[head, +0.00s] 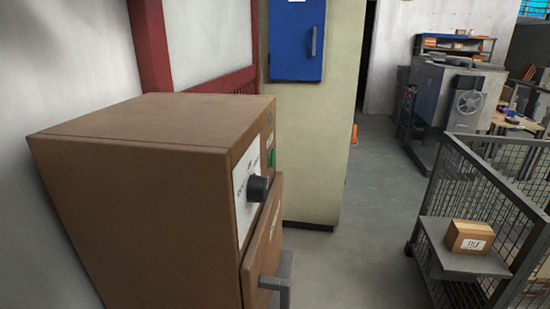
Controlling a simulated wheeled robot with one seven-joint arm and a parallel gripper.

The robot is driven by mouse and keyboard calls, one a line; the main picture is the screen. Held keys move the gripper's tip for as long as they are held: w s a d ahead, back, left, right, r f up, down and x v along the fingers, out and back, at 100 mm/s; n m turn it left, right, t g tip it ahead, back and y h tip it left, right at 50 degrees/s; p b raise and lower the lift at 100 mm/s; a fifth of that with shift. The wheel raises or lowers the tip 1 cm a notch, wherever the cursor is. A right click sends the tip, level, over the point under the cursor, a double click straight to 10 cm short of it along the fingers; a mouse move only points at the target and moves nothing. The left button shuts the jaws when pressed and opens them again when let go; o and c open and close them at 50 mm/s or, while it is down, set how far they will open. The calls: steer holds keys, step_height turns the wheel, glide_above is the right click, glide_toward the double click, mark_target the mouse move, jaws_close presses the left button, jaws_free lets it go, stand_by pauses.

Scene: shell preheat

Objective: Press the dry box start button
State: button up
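A brown box-shaped cabinet (140,185), which looks like the dry box, fills the left foreground in the head view. Its front faces right and is seen at a steep angle. A green button (271,158) sits high on that front, near its far edge. A black knob (257,188) on a white dial plate (241,195) is nearer to me. Below is a door (262,245) with a grey handle (275,284), cut off by the bottom edge. My gripper is not in view.
A wire-mesh cart (465,210) with a cardboard box (470,236) stands at the right. A cream cabinet with a blue door (297,40) stands behind the brown box. Grey floor (365,235) lies free between them. A grey machine (455,95) stands farther back.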

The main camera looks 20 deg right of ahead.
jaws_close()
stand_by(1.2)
